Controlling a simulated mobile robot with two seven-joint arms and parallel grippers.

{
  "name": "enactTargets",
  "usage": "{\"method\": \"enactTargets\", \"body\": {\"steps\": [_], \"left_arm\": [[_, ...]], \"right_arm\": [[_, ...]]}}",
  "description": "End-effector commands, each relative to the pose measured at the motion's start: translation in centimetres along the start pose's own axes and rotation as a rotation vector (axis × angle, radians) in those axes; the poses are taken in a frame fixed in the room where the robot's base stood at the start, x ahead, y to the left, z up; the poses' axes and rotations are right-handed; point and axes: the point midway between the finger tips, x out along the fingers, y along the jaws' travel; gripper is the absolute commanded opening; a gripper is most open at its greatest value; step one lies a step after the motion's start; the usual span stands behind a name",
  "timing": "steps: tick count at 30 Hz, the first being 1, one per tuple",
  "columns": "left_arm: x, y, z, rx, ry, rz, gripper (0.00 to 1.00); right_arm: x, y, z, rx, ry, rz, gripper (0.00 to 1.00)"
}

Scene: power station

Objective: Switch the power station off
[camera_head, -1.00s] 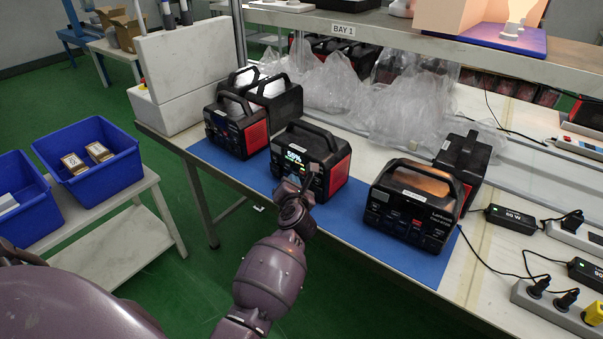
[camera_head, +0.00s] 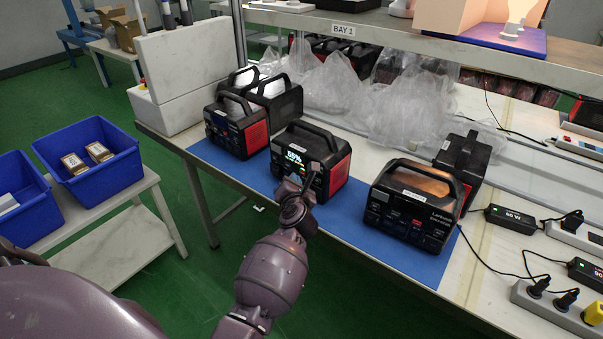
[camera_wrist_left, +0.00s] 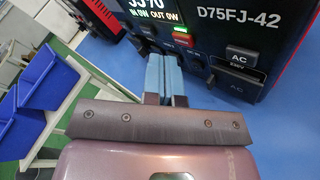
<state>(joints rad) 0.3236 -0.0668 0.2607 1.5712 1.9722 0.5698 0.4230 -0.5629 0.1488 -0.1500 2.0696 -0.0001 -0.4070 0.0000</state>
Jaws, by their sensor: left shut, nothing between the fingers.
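The middle power station (camera_head: 338,168) is black with red sides and a top handle, standing upright on the blue mat. Its display is lit. In the left wrist view its front panel (camera_wrist_left: 215,32) reads 55%, IN 0W and OUT 0W, with the label D75FJ-42. A small green light shows below the display, and an AC button (camera_wrist_left: 240,53) sits to the right of the fingers. My left gripper (camera_wrist_left: 168,58) is shut and empty, its blue-grey fingertips at the lower front panel. The fingers hide part of the button row; I cannot tell whether they touch it.
More black power stations stand to the left (camera_head: 237,127) and right (camera_head: 412,205) on the blue mat (camera_head: 259,180). Clear plastic bags (camera_head: 380,110) lie behind. Chargers and power strips (camera_head: 555,308) with cables are at the right. Blue bins (camera_head: 90,165) stand on a side table.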

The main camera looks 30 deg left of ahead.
Motion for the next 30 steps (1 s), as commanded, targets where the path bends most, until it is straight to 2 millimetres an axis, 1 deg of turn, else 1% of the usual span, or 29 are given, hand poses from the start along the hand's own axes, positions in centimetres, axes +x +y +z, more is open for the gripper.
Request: {"method": "enactTargets", "body": {"steps": [5, 30], "left_arm": [[0.34, -0.22, 0.24, 0.001, 0.0, 0.0, 0.0], [0.68, -0.44, 0.5, 0.0, 0.0, 0.001, 0.0]], "right_arm": [[-0.03, 0.01, -0.08, 0.0, 0.001, 0.0, 0.46], [-0.03, 0.0, -0.09, 0.0, 0.002, 0.0, 0.46]]}}
